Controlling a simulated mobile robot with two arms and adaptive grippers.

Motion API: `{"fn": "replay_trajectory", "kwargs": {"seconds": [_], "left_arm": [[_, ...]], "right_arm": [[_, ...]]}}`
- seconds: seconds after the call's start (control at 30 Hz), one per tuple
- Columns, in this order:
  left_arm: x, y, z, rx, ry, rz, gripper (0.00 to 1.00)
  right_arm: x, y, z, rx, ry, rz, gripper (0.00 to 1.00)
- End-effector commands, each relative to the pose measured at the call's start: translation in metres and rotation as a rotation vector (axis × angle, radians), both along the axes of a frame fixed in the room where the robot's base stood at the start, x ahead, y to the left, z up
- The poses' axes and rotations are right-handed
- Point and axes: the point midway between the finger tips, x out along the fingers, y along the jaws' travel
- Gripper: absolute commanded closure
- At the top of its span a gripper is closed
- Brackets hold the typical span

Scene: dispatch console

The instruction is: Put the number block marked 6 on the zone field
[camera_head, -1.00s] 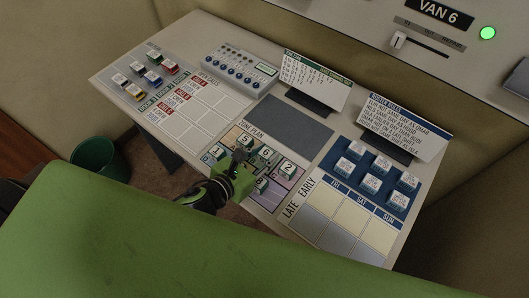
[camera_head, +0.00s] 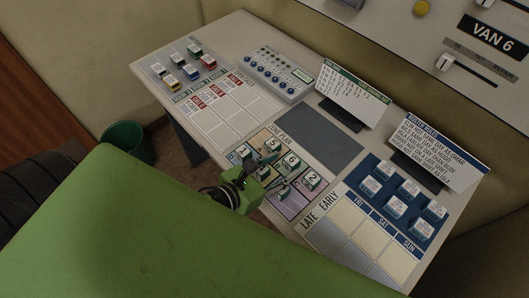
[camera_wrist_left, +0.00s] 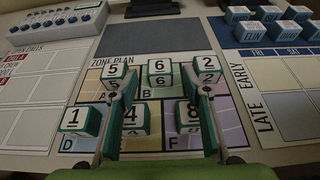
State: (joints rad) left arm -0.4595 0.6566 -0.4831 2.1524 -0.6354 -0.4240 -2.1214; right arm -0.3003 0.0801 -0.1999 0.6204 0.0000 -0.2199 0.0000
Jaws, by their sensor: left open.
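The number block marked 6 (camera_head: 291,161) is a white-faced green cube standing on the zone plan, the zone field (camera_head: 297,205), in its upper middle. In the left wrist view block 6 (camera_wrist_left: 160,72) is upright above the letter B, between blocks 5 (camera_wrist_left: 118,72) and 2 (camera_wrist_left: 207,70). My right gripper is not in view.
A dark grey pad (camera_head: 318,137) lies bare behind the plan. The blue roster tray (camera_head: 382,205) with several blocks and the day grid (camera_head: 349,232) are to the right. The call board (camera_head: 222,122) and a control box (camera_head: 277,76) are to the left. Cards stand behind.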

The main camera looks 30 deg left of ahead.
Motion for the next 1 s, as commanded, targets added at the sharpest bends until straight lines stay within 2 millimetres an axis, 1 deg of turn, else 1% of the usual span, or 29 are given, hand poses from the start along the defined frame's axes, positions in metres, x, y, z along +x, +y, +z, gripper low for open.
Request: {"fn": "replay_trajectory", "kwargs": {"seconds": [0.03, 0.2, 0.4, 0.6, 1.0], "left_arm": [[-0.011, 0.003, 0.001, 0.002, 0.003, -0.003, 0.56], [-0.037, 0.013, 0.013, 0.001, 0.004, -0.002, 0.56], [-0.055, 0.02, 0.023, 0.0, 0.001, 0.0, 0.56], [-0.063, 0.022, 0.028, 0.001, 0.0, -0.001, 0.56], [-0.063, 0.023, 0.029, 0.001, -0.001, 0.0, 0.56]], "right_arm": [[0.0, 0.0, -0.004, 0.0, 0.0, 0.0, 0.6], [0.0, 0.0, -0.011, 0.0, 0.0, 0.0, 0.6], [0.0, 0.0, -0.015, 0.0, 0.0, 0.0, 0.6], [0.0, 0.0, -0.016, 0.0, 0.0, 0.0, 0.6], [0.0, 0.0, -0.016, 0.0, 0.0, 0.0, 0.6]]}}
